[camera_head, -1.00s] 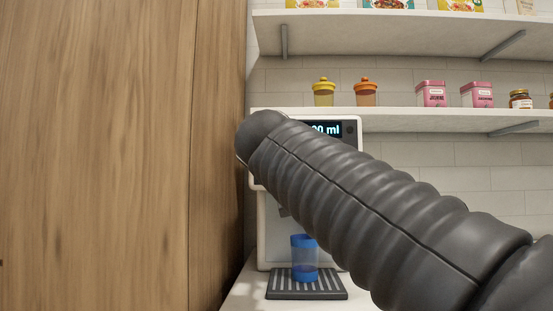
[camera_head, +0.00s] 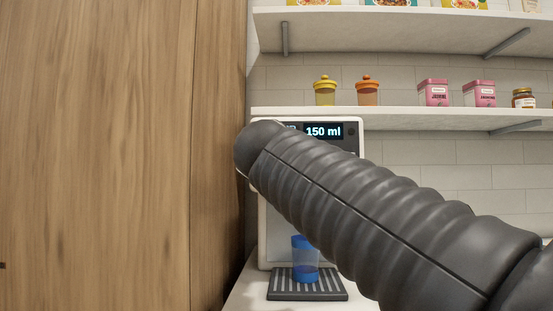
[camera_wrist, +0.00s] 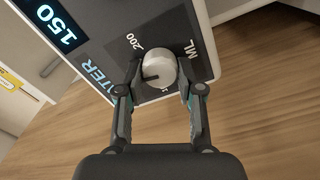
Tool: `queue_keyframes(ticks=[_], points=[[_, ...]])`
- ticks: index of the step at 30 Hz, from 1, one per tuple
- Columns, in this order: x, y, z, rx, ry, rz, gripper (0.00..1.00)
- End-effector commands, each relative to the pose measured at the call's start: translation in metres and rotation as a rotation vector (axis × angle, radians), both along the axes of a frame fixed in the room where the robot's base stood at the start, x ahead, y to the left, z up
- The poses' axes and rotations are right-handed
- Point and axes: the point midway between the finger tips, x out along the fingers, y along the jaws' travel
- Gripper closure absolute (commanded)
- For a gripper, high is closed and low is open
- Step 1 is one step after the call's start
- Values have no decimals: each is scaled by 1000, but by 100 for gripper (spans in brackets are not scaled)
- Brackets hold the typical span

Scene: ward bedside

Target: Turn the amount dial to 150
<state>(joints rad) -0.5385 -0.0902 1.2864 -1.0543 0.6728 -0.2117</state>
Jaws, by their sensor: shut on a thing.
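The amount dial (camera_wrist: 158,68) is a round pale knob with a dark pointer mark, on the dark front panel of the dispenser (camera_wrist: 110,30). Printed "200" and "ML" show around it; other markings are hidden by my fingers. My gripper (camera_wrist: 157,80) is shut on the dial, one finger on each side. The dispenser's display (camera_head: 323,131) reads "150 ml", and it also shows "150" in the wrist view (camera_wrist: 55,22). In the head view my arm hides the dial and my gripper. A blue cup (camera_head: 305,259) stands upright under the dispenser.
The cup is on a striped drip tray (camera_head: 307,292). A wooden panel (camera_head: 120,150) stands close on the left. A shelf (camera_head: 430,115) with jars and pink tins runs just above the dispenser, with another shelf (camera_head: 400,30) higher up.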

Motion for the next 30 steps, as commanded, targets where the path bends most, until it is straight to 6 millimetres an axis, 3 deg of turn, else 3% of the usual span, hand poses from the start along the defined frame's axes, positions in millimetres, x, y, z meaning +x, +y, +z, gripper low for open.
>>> queue_keyframes(ticks=[10,26,27,29,30], points=[[0,1,0,-134,4,1,98],[0,1,-1,-155,4,2,98],[0,1,-1,-155,4,2,56],[0,1,-1,-155,4,2,41],[0,1,-1,-155,5,1,38]])
